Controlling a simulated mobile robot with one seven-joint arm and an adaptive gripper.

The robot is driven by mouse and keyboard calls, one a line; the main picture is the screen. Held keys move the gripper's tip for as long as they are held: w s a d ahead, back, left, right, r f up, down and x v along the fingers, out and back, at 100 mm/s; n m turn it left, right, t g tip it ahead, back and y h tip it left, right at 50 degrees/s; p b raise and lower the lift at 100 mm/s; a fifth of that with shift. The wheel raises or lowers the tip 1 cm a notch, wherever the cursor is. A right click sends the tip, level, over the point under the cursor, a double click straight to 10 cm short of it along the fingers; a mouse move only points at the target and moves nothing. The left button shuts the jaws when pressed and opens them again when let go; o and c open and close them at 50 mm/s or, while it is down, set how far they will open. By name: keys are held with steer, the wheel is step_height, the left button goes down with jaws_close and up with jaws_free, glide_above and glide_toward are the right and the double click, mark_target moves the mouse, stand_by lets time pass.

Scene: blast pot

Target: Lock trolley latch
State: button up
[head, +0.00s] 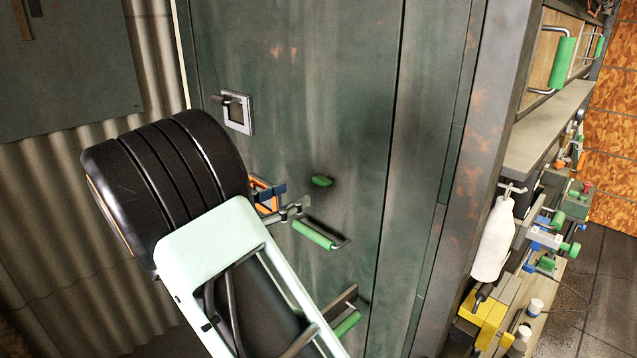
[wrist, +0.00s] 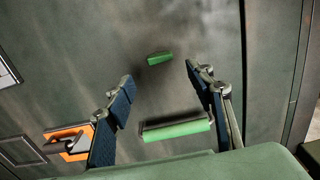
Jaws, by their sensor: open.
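A large dark green metal panel fills the middle of the head view (head: 365,120). It carries a small green knob (head: 322,181) and, below it, a green-gripped bar handle (head: 313,235). In the wrist view the knob (wrist: 159,58) lies ahead between my fingertips, and the bar handle (wrist: 177,130) lies lower between the fingers. An orange-framed dark handle (wrist: 68,142) is left of my left finger. I cannot tell which fitting is the trolley latch. My gripper (head: 288,197), also in the wrist view (wrist: 161,76), is open and empty, left of the knob in the head view.
A square metal frame with a dark lever (head: 238,112) sits higher on the panel. Another green handle (head: 347,323) is low, partly behind my arm. On the right are a workbench with a white bottle (head: 494,240), tools and a green drawer handle (head: 562,62). Corrugated wall stands left.

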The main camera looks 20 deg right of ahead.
mark_target(318, 183)
steer(key=p+x, duration=0.1)
steer(key=x, duration=0.8)
steer(key=shift+c, duration=0.6)
steer(key=shift+f, duration=0.1)
steer(key=c, duration=1)
